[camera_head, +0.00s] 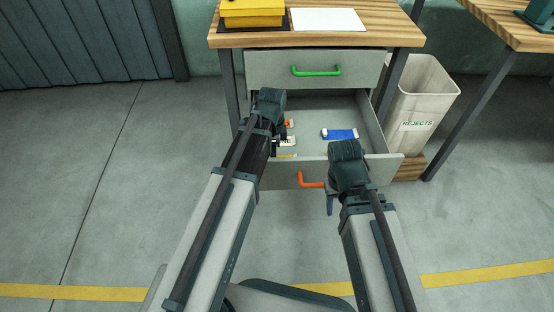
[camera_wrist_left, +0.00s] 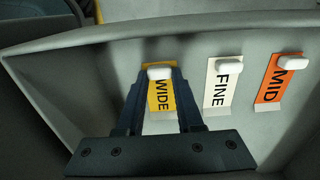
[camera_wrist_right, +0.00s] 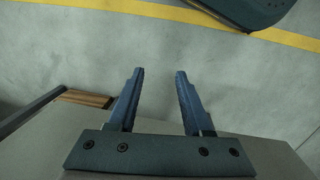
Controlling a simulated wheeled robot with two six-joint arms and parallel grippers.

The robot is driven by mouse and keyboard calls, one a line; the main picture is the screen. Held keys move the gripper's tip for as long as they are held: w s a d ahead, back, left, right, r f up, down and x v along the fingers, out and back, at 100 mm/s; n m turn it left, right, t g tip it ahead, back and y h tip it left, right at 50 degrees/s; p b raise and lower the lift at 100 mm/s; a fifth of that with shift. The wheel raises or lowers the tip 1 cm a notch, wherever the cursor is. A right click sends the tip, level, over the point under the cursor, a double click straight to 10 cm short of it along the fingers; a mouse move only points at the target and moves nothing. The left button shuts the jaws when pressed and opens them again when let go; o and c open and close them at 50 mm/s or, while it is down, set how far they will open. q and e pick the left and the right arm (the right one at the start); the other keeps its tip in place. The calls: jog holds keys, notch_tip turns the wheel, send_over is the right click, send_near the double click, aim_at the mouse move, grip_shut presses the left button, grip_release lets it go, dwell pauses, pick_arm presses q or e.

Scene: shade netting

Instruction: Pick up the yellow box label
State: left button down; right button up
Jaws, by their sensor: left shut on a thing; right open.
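The yellow box label (camera_wrist_left: 161,95), marked WIDE, with a white tab on its top end, is in the left wrist view. It is in the open lower drawer (camera_head: 390,145), near the front panel. My left gripper (camera_wrist_left: 161,76) is down in the drawer with its fingers shut on the label's sides. In the head view only a sliver of the yellow label (camera_head: 287,156) shows beside the gripper. My right gripper (camera_wrist_right: 159,73) is open and empty, in front of the drawer near its orange handle (camera_head: 311,181), over the floor.
A white FINE label (camera_wrist_left: 222,85) and an orange MID label (camera_wrist_left: 278,78) are in a row beside the yellow one. A blue and white item (camera_head: 340,134) lies in the drawer. The upper drawer (camera_head: 265,70) is shut. A yellow box (camera_head: 252,12) stands on the bench. A REJECTS bin (camera_head: 425,90) is right.

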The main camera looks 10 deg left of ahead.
dwell(0.3)
pick_arm(q)
notch_tip(320, 180, up, 10)
jog(key=p, duration=1)
